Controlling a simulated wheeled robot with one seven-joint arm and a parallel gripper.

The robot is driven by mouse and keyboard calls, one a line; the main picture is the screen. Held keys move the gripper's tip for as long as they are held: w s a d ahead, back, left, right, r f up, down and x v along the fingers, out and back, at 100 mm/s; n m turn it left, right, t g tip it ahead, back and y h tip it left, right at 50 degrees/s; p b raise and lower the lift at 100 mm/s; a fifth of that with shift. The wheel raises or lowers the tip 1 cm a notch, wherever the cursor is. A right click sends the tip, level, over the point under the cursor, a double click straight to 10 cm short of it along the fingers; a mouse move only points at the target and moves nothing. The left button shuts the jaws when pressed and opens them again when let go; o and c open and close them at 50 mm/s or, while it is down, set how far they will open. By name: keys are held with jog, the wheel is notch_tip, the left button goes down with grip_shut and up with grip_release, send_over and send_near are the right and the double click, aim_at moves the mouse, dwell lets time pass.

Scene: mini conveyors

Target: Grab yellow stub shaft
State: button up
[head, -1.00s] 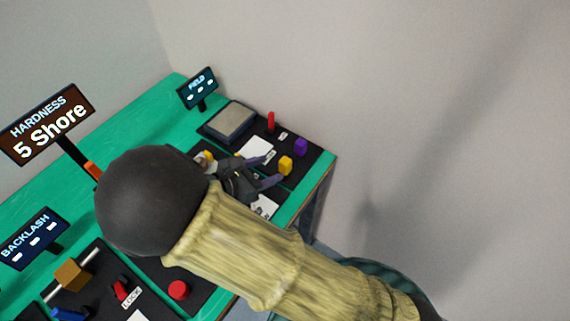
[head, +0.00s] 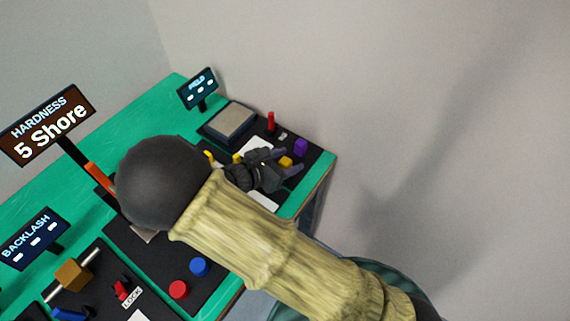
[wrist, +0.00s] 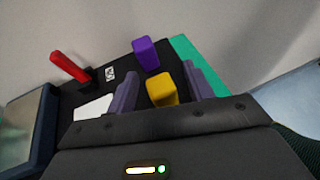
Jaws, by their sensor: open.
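A yellow piece (head: 286,161), which I take for the yellow stub shaft, stands on the black panel near the table's right end. In the wrist view, the yellow piece (wrist: 162,91) looks like a small block lying between the two purple-grey fingers. My gripper (head: 291,160) is open around it, with a finger on each side. In the wrist view, my gripper (wrist: 160,72) shows gaps beside the yellow piece, and its lower part is hidden by the gripper body. Two other small yellow pieces (head: 209,157) (head: 238,158) show left of the gripper.
A purple block (head: 301,146) stands just beyond the yellow piece. A red lever (head: 271,121) and a grey pad (head: 230,121) are farther back. A wall rises behind the green table (head: 140,103). Red (head: 179,289) and blue (head: 198,266) knobs are at the front.

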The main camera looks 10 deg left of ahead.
aim_at(286, 160)
dwell(0.5)
jog(key=c, duration=1.1)
notch_tip(286, 160, up, 10)
jog(key=shift+p, duration=0.3)
